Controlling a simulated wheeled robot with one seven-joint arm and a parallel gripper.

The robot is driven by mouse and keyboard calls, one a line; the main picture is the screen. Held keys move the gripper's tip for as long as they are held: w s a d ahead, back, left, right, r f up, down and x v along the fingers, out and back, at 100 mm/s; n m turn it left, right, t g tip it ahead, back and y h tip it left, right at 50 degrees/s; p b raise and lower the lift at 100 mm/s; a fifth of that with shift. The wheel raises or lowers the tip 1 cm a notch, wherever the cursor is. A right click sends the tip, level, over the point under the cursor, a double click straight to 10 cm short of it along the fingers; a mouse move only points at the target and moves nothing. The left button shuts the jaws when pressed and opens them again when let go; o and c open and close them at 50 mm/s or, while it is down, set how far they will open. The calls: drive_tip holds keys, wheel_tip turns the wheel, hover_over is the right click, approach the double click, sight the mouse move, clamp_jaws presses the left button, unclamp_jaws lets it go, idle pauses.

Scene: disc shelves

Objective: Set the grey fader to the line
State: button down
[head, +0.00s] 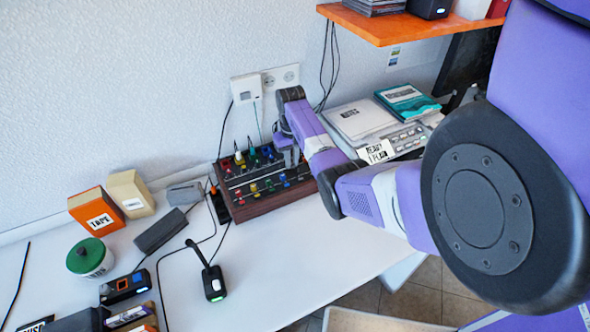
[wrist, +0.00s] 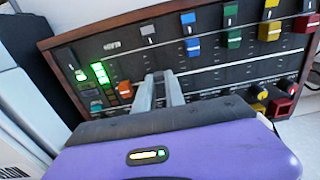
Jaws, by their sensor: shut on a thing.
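The mixer with a dark wooden frame (head: 272,207) lies on the white table against the wall; it also fills the top of the wrist view (wrist: 110,32). My gripper (head: 290,158) reaches down over its right part. In the wrist view the two grey fingers of my gripper (wrist: 160,78) are close together on the panel, below a grey piece with a white mark (wrist: 149,33). They are shut on the grey fader, whose cap barely shows between the fingertips. I cannot tell how its cap stands relative to the line.
Blue (wrist: 192,47), green (wrist: 234,41) and yellow (wrist: 270,30) fader caps stand to the right of my fingers. An orange cap (wrist: 125,90) is close on the left. A black desk microphone (head: 213,283) stands in front of the mixer. An orange shelf (head: 385,25) hangs above right.

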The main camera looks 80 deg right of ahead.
drive_tip(key=shift+w+d, duration=0.1)
drive_tip(key=shift+d, duration=0.1)
drive_tip(key=c, duration=1.4)
unclamp_jaws()
drive_tip(key=shift+r, duration=3.95)
